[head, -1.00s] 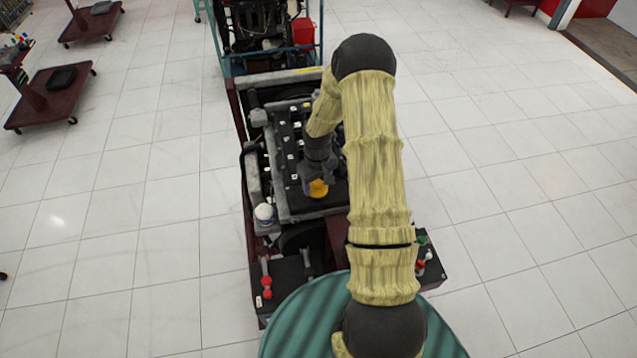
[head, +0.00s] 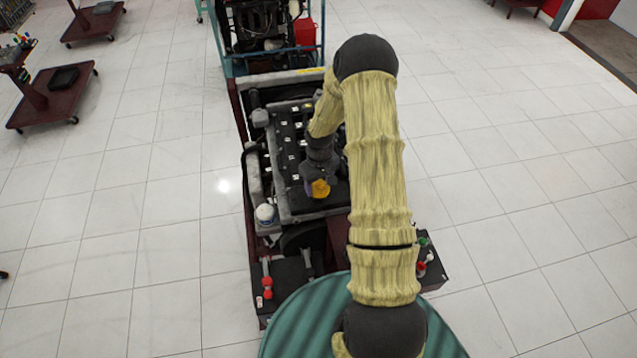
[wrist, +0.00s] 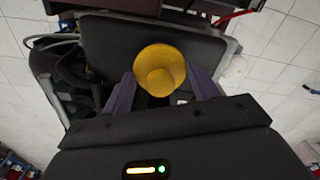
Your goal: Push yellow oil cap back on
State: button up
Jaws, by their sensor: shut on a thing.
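The yellow oil cap (head: 320,188) is at the end of my gripper (head: 316,182), over the near part of the dark engine cover (head: 313,204). In the wrist view the round yellow cap (wrist: 160,70) sits between the two purple fingers of my gripper (wrist: 160,88), which are closed on its sides. The dark flat engine cover (wrist: 112,38) lies behind the cap. The cap's underside and the filler opening are hidden, so I cannot tell whether the cap touches the engine.
A white-capped reservoir (head: 265,213) stands left of the engine. Red-knobbed parts (head: 267,283) are on the near frame. Another engine trainer (head: 262,35) stands behind. Tiled floor (head: 520,200) is clear on the right.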

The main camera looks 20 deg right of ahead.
jog(key=o, duration=1.4)
jog(key=shift+c, duration=0.2)
jog(key=shift+r, duration=0.15)
jog(key=shift+r+p, duration=2.4)
jog(key=shift+r, duration=1)
grip_shut()
